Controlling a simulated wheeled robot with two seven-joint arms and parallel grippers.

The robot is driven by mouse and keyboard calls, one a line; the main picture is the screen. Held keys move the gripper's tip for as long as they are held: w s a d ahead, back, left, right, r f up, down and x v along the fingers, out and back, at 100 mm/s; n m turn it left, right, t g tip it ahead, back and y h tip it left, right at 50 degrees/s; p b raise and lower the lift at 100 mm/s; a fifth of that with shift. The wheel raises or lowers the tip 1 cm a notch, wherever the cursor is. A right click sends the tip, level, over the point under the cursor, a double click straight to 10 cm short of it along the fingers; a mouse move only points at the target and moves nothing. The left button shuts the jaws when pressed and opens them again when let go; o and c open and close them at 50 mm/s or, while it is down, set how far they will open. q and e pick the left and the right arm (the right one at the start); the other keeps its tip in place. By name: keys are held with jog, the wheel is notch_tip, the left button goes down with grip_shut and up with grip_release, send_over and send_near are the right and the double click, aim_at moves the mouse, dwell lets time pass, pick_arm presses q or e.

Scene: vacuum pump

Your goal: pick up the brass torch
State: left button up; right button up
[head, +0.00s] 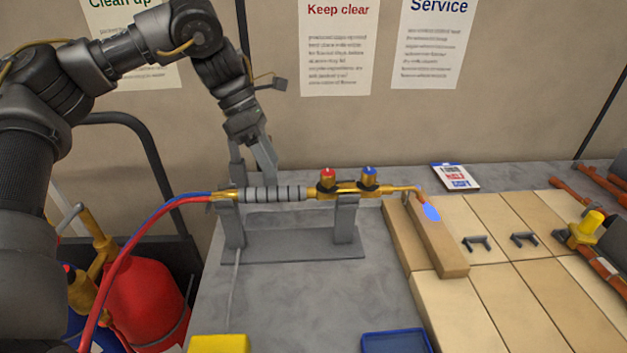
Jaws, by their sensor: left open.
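The brass torch (340,190) lies level across a grey stand with two uprights (292,245). It has a ribbed grey handle (275,194), a red knob and a blue knob. Its bent tip is at the right, with a small blue flame over a tan block. Red and blue hoses run from its left end. My left gripper (253,172) points down at the handle's left part. Its fingers are apart, and one reaches behind the left upright. I cannot tell whether they touch the handle. My right gripper is not in view.
Tan blocks (490,215) fill the right side of the grey table. A blue tray (397,341) and a yellow object (219,343) are at the front. Red and blue cylinders (146,292) stand left of the table. A small card (456,177) lies at the back.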

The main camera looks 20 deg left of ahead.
aim_at(290, 200)
pick_arm(q)
jog(key=shift+d+f, duration=0.1)
jog(key=x, duration=0.4)
jog(key=shift+f, duration=0.35)
jog(key=shift+d+f+p, duration=0.15)
jog(key=shift+f+p, duration=0.15)
jog(key=shift+s+d+f+p, duration=0.1)
jog(key=shift+d+f+p, duration=0.1)
jog(key=shift+f+p, duration=0.15)
jog(key=p+x, duration=0.1)
jog(key=x, duration=0.2)
jog(key=shift+w+f, duration=0.2)
jog(key=shift+f, duration=0.15)
jog(key=shift+d+f, duration=0.15)
jog(key=shift+f, duration=0.2)
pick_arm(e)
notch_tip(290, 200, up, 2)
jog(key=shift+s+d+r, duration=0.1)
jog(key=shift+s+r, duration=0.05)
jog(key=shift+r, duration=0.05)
